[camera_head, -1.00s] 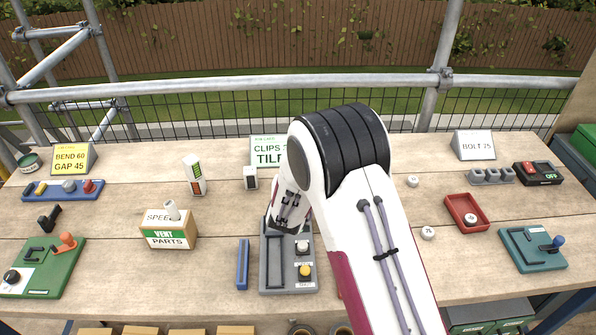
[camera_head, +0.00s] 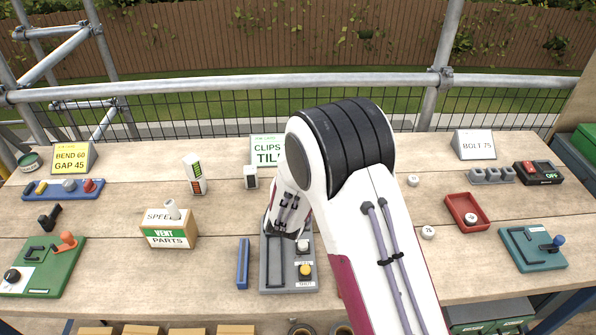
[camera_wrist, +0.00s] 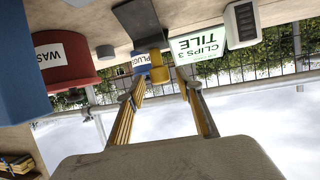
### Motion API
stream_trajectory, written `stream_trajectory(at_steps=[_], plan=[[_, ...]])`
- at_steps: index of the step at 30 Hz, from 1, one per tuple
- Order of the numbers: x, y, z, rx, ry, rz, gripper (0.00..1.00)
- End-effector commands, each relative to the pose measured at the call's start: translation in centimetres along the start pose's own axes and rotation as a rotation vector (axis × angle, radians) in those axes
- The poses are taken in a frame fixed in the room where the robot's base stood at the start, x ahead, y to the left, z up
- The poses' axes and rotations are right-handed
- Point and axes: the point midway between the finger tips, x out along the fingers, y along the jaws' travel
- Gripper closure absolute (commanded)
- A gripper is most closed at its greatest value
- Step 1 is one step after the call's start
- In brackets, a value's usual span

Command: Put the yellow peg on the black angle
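In the wrist view, which is upside down, a yellow peg-like piece (camera_wrist: 158,67) stands against a dark grey angled piece (camera_wrist: 138,22). I cannot tell if this dark piece is the black angle. My gripper (camera_wrist: 162,87) has its two fingers spread, on either side of the yellow piece in the picture, with gaps showing at both sides. In the head view my arm hides the gripper and this spot. A small yellow piece (camera_head: 41,188) lies on a blue board at the left. A black angled piece (camera_head: 49,215) stands on the table below that board.
A grey panel (camera_head: 275,284) with a yellow button is in front of my arm. A blue bar (camera_head: 243,264) lies beside it. The vent parts box (camera_head: 168,234) stands left. A red waste container (camera_wrist: 66,62) and a CLIPS 3 TILE sign (camera_wrist: 199,46) flank the yellow piece.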

Motion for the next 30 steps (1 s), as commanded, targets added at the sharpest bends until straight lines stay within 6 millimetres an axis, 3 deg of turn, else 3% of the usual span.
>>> stream_trajectory(at_steps=[18, 30], plan=[[-7.9, -0.1, 0.0, 0.001, 0.000, -0.002, 0.64], [-9.6, 0.0, 0.0, 0.001, 0.000, 0.000, 0.64]])
